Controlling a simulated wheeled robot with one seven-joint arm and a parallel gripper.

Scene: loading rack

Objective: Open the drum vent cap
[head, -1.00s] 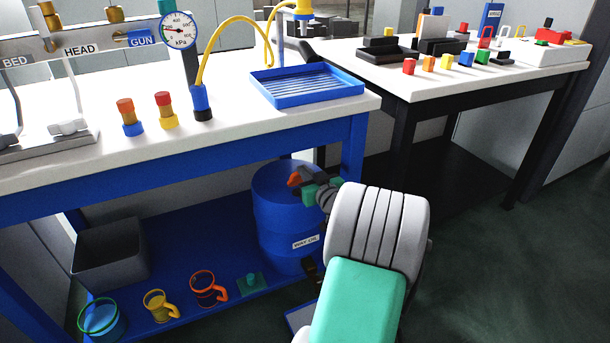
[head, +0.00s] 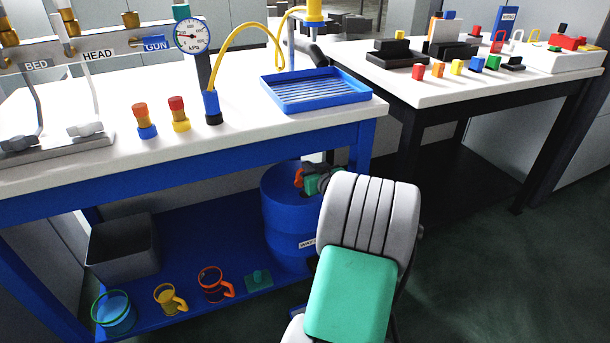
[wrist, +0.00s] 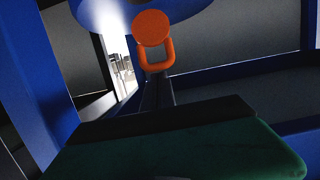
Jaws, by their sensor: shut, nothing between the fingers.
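The blue drum (head: 281,215) stands on the lower shelf of the blue bench, its label partly hidden behind my arm. The orange vent cap (head: 299,178) is at the drum's top. In the wrist view the cap (wrist: 152,28) shows as a round orange disc with an orange loop below it, against the blue drum (wrist: 95,12). My gripper (head: 309,181) is beside the cap, just to its right. In the wrist view my dark fingers (wrist: 157,88) are shut, with their tips close to the loop. I cannot tell whether they touch it. Nothing is held.
The bench top (head: 240,120) overhangs the drum, and a bench leg (head: 357,158) stands close to my arm. A grey bin (head: 122,250), several mugs and a green block (head: 258,280) are on the lower shelf. Open floor lies to the right.

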